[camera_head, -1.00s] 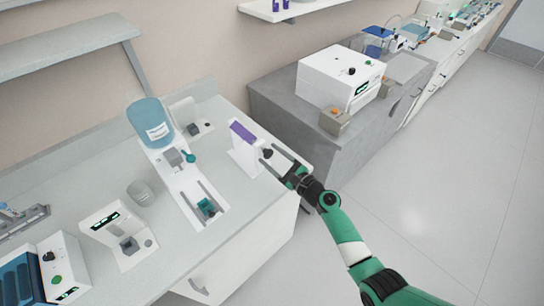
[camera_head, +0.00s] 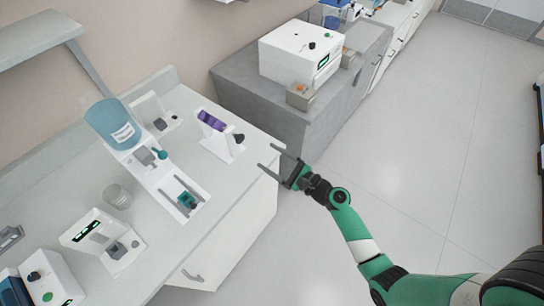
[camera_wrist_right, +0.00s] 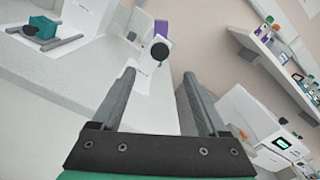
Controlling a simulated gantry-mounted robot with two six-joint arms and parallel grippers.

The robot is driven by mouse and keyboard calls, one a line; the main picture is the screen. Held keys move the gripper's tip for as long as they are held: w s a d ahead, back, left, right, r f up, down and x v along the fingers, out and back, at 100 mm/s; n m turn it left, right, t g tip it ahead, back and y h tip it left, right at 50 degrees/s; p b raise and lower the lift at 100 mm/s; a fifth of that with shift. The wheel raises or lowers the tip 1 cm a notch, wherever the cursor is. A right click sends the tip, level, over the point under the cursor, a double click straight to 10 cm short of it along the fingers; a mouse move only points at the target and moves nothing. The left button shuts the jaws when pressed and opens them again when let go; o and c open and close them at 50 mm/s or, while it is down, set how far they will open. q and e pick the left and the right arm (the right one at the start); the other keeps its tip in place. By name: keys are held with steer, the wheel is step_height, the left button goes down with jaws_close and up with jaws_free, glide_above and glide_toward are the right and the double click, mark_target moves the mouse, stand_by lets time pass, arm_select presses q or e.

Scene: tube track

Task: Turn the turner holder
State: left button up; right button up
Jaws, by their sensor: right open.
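The turner holder (camera_head: 220,148) is a white stand on the bench near its right edge. It carries a tilted purple piece (camera_head: 211,121) along its top and a black round knob (camera_head: 239,138) on its right side. My right gripper (camera_head: 268,158) is open and empty, just right of the holder at the bench edge, apart from the knob. In the right wrist view the knob (camera_wrist_right: 159,51) shows just beyond and between the open fingers (camera_wrist_right: 157,76), with the purple piece (camera_wrist_right: 162,28) behind it. My left gripper is not in view.
A white device with a blue bottle (camera_head: 113,124) stands left of the holder. A glass beaker (camera_head: 117,196) and a small white instrument (camera_head: 103,240) are in front. A grey cabinet (camera_head: 241,98) carries a white box (camera_head: 293,55) at the back. The floor at right is clear.

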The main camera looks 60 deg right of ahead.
mark_target(241, 140)
steer(key=shift+s, duration=0.2)
steer(key=w+m+b, duration=0.2)
steer(key=w, duration=0.1)
steer(key=w+m+b, duration=0.2)
steer(key=w+b, duration=0.1)
steer(key=w, duration=0.1)
steer(key=w+m+b, duration=0.1)
steer(key=w+b, duration=0.1)
steer(key=w, duration=0.1)
steer(key=shift+w+d+f+m, duration=0.2)
steer(key=shift+w+m, duration=0.05)
steer(key=shift+m, duration=0.15)
steer(key=shift+w+r, duration=0.1)
steer(key=shift+w, duration=0.55)
steer(key=shift+c, duration=0.4)
